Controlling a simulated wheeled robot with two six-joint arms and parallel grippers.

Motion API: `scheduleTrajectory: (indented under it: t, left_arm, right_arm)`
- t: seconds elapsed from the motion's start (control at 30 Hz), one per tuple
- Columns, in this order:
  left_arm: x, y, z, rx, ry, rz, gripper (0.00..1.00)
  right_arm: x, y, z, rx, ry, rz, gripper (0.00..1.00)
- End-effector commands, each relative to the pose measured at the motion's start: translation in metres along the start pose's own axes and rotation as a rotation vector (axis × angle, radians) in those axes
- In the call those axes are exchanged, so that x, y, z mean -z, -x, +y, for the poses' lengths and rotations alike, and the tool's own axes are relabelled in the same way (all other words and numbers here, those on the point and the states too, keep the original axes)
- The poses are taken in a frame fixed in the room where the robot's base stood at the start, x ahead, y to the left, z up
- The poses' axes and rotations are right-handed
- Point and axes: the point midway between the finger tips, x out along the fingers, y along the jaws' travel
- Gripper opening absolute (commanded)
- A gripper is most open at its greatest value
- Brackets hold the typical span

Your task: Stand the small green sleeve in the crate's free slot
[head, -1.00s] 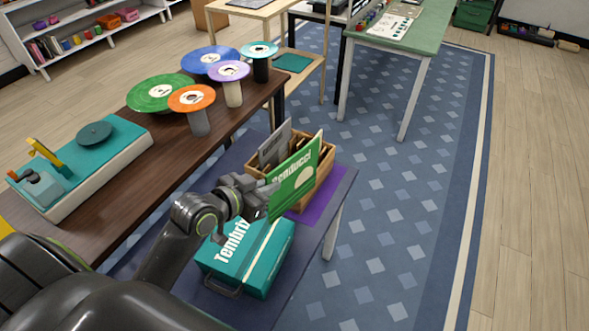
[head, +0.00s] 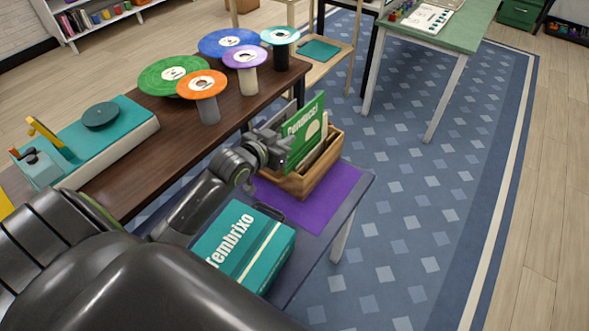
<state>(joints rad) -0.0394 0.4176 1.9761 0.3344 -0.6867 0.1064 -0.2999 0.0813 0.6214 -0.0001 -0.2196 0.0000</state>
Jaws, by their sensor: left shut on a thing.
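The small green sleeve (head: 306,127) with white lettering and a pale disc stands upright at the wooden crate (head: 299,187) in the head view. My left gripper (head: 283,150) is shut on the sleeve's left edge. The sleeve's lower part is hidden behind the crate's contents and rim, so I cannot tell whether it rests on the crate floor or which slot it is in. My right gripper is not in view.
The crate stands on a purple mat (head: 325,202) on a low table. A teal Tembrixo box (head: 243,246) stands nearer me. A brown table (head: 185,140) at left holds discs on posts and a teal record player (head: 85,138). The blue rug is clear at right.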

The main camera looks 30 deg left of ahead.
Motion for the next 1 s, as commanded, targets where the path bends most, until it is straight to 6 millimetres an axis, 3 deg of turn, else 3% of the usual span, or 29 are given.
scheduleTrajectory:
  t: [0.03, 0.5, 0.8, 0.83, 1.0]
  left_arm:
    - [-0.035, -0.004, -0.005, 0.014, 0.009, -0.062, 0.00]
    - [-0.093, -0.025, -0.004, 0.011, 0.007, -0.059, 0.00]
    - [-0.099, -0.028, -0.005, 0.013, 0.001, -0.057, 0.00]
    - [-0.099, -0.027, -0.005, 0.013, 0.002, -0.058, 0.10]
    - [-0.096, -0.028, -0.004, 0.011, 0.003, -0.051, 0.28]
  right_arm:
    - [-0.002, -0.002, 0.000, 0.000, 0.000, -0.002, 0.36]
    - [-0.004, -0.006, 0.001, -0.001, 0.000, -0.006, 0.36]
    - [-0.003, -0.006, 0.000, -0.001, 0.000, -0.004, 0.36]
    - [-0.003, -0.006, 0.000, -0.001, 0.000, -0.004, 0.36]
    - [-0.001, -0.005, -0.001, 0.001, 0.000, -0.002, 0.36]
